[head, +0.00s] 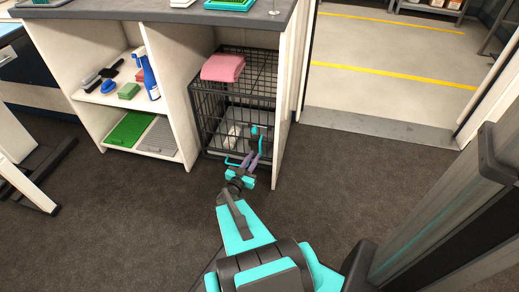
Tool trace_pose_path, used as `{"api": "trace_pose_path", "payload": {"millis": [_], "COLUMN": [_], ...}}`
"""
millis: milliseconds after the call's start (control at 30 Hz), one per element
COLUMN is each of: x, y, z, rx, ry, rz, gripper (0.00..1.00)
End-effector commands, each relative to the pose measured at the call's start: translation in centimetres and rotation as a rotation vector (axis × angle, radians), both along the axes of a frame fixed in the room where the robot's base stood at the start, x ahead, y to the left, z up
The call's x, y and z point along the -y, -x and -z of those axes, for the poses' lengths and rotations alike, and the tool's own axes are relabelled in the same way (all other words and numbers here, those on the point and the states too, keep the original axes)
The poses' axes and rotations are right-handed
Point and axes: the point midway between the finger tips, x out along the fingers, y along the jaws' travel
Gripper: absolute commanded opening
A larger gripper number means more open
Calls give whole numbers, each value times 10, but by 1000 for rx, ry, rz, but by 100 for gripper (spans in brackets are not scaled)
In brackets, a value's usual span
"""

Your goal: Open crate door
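The black wire crate (205,108) stands in the right bay under the counter, in the head view. Its front faces me, and a pale item (232,132) shows inside through the bars. My gripper (256,155) is at the lower front of the crate, reaching in from below. Its fingers overlap the front bars in the picture. I cannot tell whether they touch the crate or its door, or how far apart they are. The door's edges and latch are too small and partly covered by my gripper, so I cannot tell how the door stands.
A folded pink towel (223,67) lies on the crate. The left bay holds brushes, a blue spray bottle (149,77) and a green mat (131,129). A white panel (289,109) bounds the crate's right side. Open dark floor (140,220) lies in front; a doorway is at the right.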

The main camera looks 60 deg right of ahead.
Motion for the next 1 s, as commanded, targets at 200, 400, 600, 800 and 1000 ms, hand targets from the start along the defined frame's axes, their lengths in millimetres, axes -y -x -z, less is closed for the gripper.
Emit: {"api": "trace_pose_path", "payload": {"millis": [200,400,600,800,1000], "x": [32,59,75,79,79], "y": [-4,-7,-9,-9,-9], "z": [2,2,1,0,0], "rx": [2,2,0,0,0], "ry": [2,1,1,0,0], "rz": [2,2,0,0,0], "gripper": [17,17,17,17,17]}}
